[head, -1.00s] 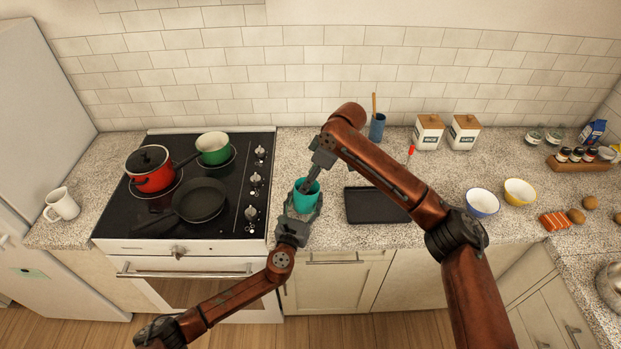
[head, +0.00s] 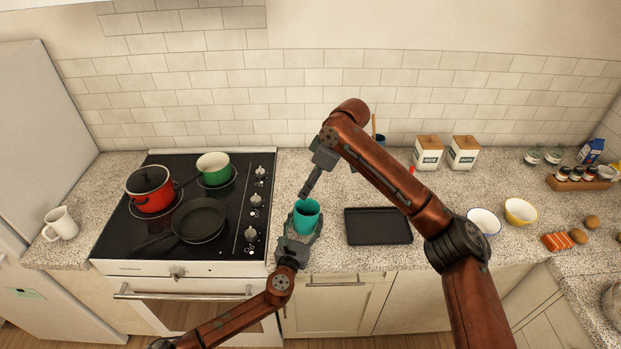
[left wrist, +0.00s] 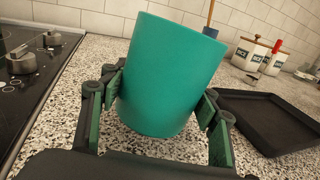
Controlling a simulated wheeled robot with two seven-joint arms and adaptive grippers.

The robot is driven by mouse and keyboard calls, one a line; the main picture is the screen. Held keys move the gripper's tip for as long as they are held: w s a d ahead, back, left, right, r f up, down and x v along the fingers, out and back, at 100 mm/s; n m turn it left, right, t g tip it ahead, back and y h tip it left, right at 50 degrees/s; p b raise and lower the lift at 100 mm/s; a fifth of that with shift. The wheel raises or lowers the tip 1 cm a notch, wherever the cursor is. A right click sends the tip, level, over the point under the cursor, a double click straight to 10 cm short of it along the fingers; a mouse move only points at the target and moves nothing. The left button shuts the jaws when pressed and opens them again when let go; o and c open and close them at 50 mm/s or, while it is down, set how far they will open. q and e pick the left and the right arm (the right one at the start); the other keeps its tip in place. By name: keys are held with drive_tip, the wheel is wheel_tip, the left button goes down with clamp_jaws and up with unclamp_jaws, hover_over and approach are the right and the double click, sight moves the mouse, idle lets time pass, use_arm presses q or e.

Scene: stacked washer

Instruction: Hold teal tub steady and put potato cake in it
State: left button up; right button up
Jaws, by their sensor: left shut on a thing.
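I see no potato cake; the tub's inside is mostly hidden.
A black tray (head: 378,226) lies right of the tub. The stove (head: 170,245) with a frying pan (head: 199,219), a red pot (head: 150,191) and a green pot (head: 214,169) is at the left. Two bowls stand farther right, a white one (head: 483,221) and a yellow one (head: 520,211).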

use_arm(q)
drive_tip(key=o, duration=1.3)
drive_tip(key=shift+c, duration=0.2)
